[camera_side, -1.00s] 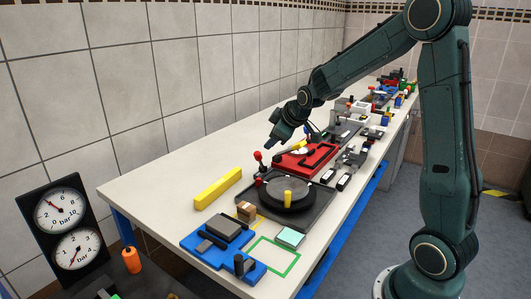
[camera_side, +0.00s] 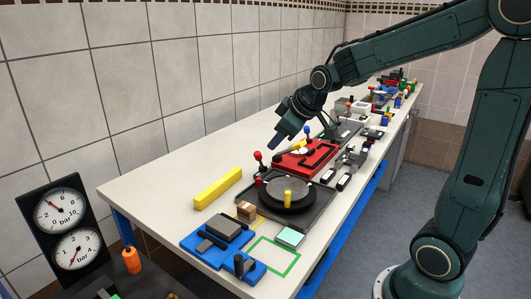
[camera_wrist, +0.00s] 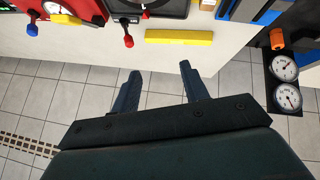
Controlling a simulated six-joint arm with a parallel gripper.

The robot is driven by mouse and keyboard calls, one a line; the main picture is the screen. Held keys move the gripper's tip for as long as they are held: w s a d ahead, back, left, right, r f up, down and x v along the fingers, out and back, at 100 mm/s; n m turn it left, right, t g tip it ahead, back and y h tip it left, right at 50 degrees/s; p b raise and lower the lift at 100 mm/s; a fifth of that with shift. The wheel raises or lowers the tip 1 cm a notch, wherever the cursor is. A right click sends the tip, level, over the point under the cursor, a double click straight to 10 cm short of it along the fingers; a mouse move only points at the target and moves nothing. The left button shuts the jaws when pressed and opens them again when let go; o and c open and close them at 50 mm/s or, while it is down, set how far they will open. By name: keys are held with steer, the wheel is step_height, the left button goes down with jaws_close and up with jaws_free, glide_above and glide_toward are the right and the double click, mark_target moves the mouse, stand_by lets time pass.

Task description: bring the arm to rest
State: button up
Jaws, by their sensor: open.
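My gripper (camera_side: 278,143) is above the back part of the bench, over the area behind the red fixture (camera_side: 306,158). In the wrist view my gripper (camera_wrist: 158,72) shows two dark fingers spread apart with nothing between them. Only tiled wall and the bench edge lie beyond them. The red fixture with a black slot stands on the bench, and a red-knobbed lever (camera_side: 258,156) stands just in front of it. A blue knob (camera_side: 307,130) shows near my gripper.
A yellow bar (camera_side: 218,189) lies on the bench (camera_side: 150,190). A dark turntable (camera_side: 290,192) and a blue fixture (camera_side: 222,250) stand towards the front. Two gauges (camera_side: 66,229) are at the left. The tiled wall runs close behind the bench.

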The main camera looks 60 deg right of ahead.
steer(key=s+a+m, duration=0.1)
steer(key=s+a, duration=0.2)
steer(key=s, duration=0.4)
steer(key=s+a+g+y, duration=0.1)
steer(key=s+a, duration=0.3)
steer(key=s, duration=0.3)
steer(key=s+a+r+m, duration=0.1)
steer(key=s+a, duration=0.2)
steer(key=s, duration=0.4)
steer(key=shift+s+a+m+g+y, duration=0.3)
steer(key=shift+a+g+y, duration=0.05)
steer(key=shift+g+y, duration=0.05)
